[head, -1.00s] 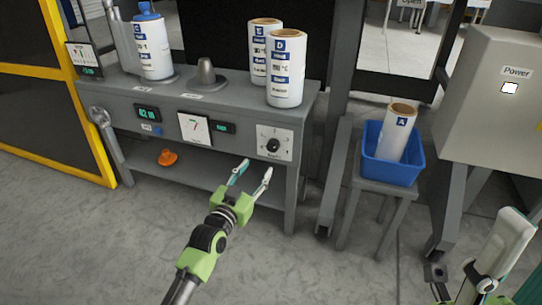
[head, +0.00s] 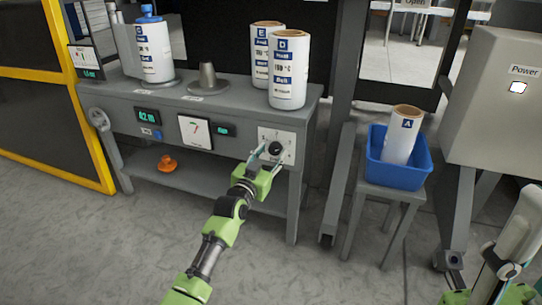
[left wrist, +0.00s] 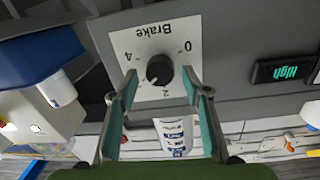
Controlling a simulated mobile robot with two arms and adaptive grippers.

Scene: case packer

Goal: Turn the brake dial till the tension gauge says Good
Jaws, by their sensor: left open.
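The brake dial (head: 276,148) is a black round knob on a white plate marked Brake, on the front of the grey bench. It also shows in the left wrist view (left wrist: 160,69), with numbers around it. My left gripper (left wrist: 159,82) is open, its fingers either side of the knob in that view; I cannot tell whether they touch it. In the head view my left gripper (head: 267,160) is at the plate. The tension gauge (head: 195,131) is a white square with a needle; the display beside it (left wrist: 284,70) reads High. My right gripper is only partly visible at lower right.
Rolls D (head: 289,70) and E (head: 264,50) stand on the bench above the dial. A blue bin (head: 399,174) with roll A (head: 403,136) sits on a stool to the right. An orange object (head: 167,163) lies on the lower shelf.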

